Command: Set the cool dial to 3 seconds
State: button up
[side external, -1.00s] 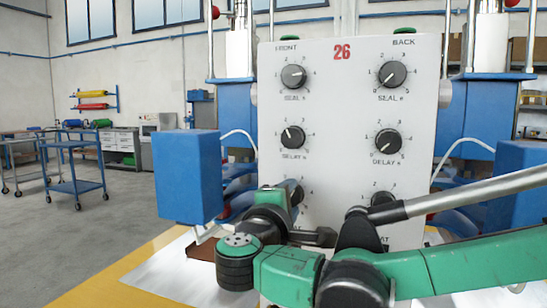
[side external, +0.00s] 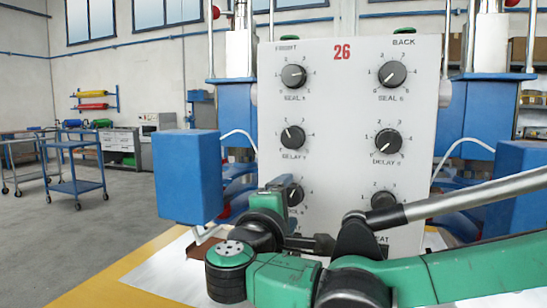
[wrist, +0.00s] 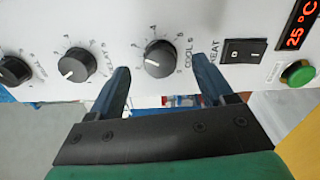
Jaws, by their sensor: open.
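The cool dial (wrist: 160,58) is a round dark knob with a pale pointer mark on the white panel. In the wrist view its pointer leans left; the exact number is too small to read surely. In the side external view the front-column cool dial (side external: 295,192) is partly hidden by my gripper (side external: 303,215). My gripper (wrist: 160,64) is open. Its two dark fingers stand on either side of the cool dial's lower part, apart from it in the picture. Whether they touch the panel cannot be told.
The delay dial (wrist: 76,65) and seal dial (wrist: 14,70) sit left of the cool dial. A black heat switch (wrist: 244,50), a green button (wrist: 298,73) and a red temperature display (wrist: 301,24) are to its right. A blue block (side external: 188,178) stands left of the panel.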

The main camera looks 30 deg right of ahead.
jog(key=v, duration=0.4)
jog(key=shift+s, duration=0.1)
jog(key=n+g+y, duration=0.1)
jog(key=g+y, duration=0.1)
send_near(326, 224)
jog(key=w+d, duration=0.2)
jog(key=d, duration=0.1)
jog(key=s+d+f+m+g+y, duration=0.3)
jog(key=s+d+f+m+y, duration=0.5)
jog(key=d+f+m+y, duration=0.1)
notch_tip(326, 224, down, 3)
jog(key=shift+d+f+m+g+y, duration=0.2)
jog(key=shift+d+m+g+y, duration=0.1)
jog(key=shift+m+y, duration=0.75)
jog(key=shift+s, duration=0.1)
